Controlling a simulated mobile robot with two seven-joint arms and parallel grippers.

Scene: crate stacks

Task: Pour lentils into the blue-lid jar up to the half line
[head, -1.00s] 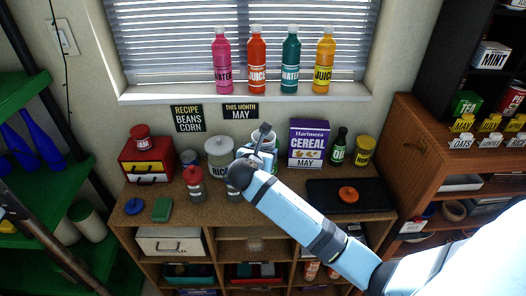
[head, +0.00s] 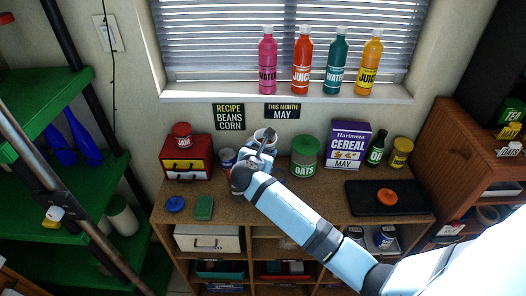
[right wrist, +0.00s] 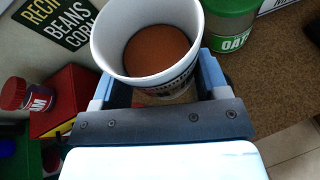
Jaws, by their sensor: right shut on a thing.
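My right gripper (head: 262,150) is shut on a white cup (right wrist: 140,75), held by its sides above the counter. Orange-brown lentils (right wrist: 157,50) show inside it. In the head view the cup's white rim (head: 264,135) shows just beyond the gripper. A loose blue lid (head: 175,204) lies at the counter's front left. I cannot make out the blue-lid jar or its half line; my gripper and arm cover that part of the counter. My left gripper is not in view.
A red drawer box (head: 187,158) with a jam jar (head: 181,135) stands left, near a green block (head: 204,208). A green-lidded oats jar (head: 305,158) and a cereal box (head: 348,145) stand right of the gripper. A dark tray (head: 365,201) holds an orange lid (head: 387,197).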

